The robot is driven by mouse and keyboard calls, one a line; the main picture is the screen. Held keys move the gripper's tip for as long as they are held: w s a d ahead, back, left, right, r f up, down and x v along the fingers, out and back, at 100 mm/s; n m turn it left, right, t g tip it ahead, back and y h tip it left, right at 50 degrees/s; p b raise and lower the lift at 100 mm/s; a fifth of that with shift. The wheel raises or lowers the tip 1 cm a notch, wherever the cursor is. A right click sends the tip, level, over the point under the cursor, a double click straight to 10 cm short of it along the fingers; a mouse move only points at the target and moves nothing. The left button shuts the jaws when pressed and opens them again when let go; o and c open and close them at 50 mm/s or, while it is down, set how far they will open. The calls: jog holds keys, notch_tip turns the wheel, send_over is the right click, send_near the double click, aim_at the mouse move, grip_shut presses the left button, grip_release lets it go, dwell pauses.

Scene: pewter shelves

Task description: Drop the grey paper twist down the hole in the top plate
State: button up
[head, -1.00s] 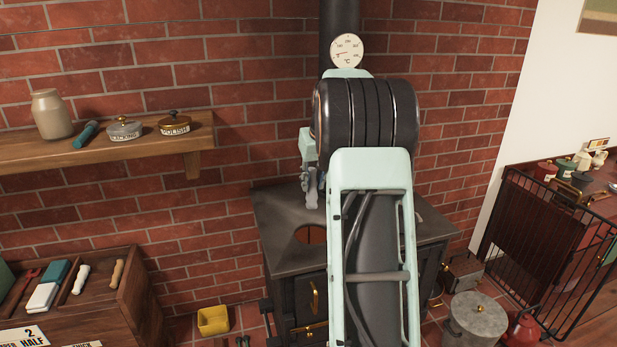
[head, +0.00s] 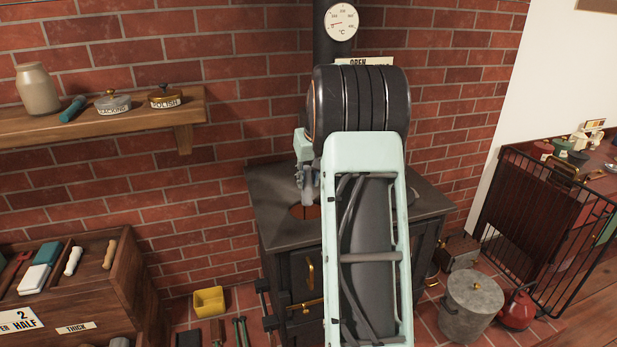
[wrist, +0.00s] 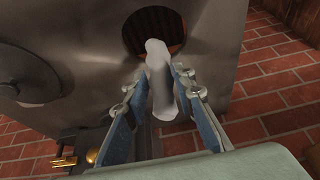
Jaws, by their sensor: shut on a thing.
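The grey paper twist (wrist: 160,82) is a pale, elongated piece held between the fingers of my gripper (wrist: 160,90) in the wrist view. My gripper is shut on it. In the wrist view the twist's far end overlaps the near edge of the round hole (wrist: 152,30) in the dark top plate (wrist: 75,45). In the head view my gripper (head: 307,192) hangs over the top plate (head: 270,190), by the hole (head: 300,212). The twist is too small to make out there, and my arm hides the right part of the plate.
A round lid (wrist: 27,75) sits on the plate in the wrist view. A stovepipe with a dial (head: 341,21) rises behind. A wall shelf (head: 100,130) is at the left. A grey lidded pot (head: 470,305) and a yellow container (head: 209,300) stand on the floor.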

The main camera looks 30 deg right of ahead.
aim_at(309, 192)
jog(key=shift+f+b, duration=1.4)
jog(key=shift+f, duration=0.95)
jog(key=o, duration=1)
jog(key=v, duration=1.2)
